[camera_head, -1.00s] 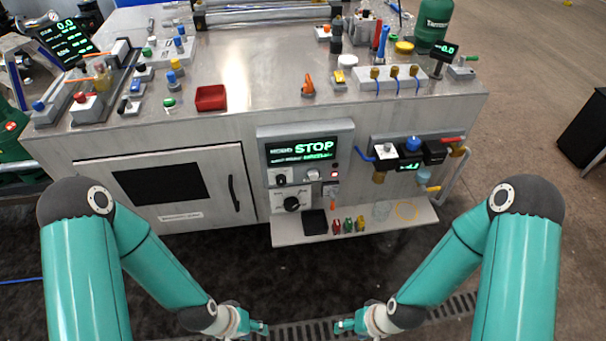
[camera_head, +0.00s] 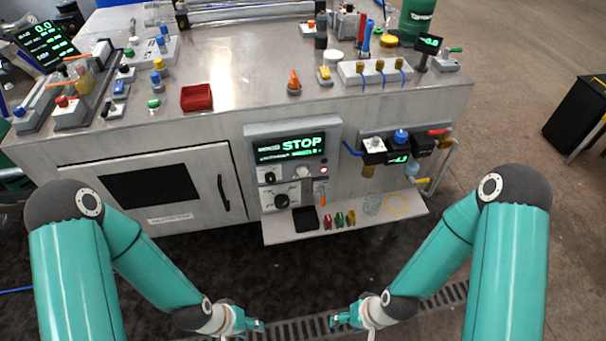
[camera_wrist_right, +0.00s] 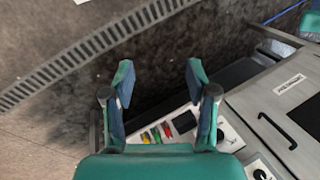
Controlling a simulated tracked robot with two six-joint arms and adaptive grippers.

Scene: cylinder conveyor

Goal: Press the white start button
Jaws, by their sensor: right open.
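The control panel (camera_head: 334,153) on the bench front has a lit green STOP display (camera_head: 290,148). A pale white round button (camera_head: 303,172) sits just below the display, with a small red light (camera_head: 324,170) to its right. I take the pale button for the start button; its label is too small to read. My left gripper (camera_head: 255,325) hangs low in front of the bench, apart from the panel; its jaw opening is unclear. My right gripper (camera_head: 339,321) is also low and away from the panel. In the right wrist view, it (camera_wrist_right: 160,75) is open and empty.
A shelf (camera_head: 285,236) juts out below the panel, carrying a black tray (camera_head: 306,219) and small coloured items. Valves and pipes (camera_head: 400,150) stand right of the panel. A cabinet door (camera_head: 160,185) is to its left. The floor before the bench is clear.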

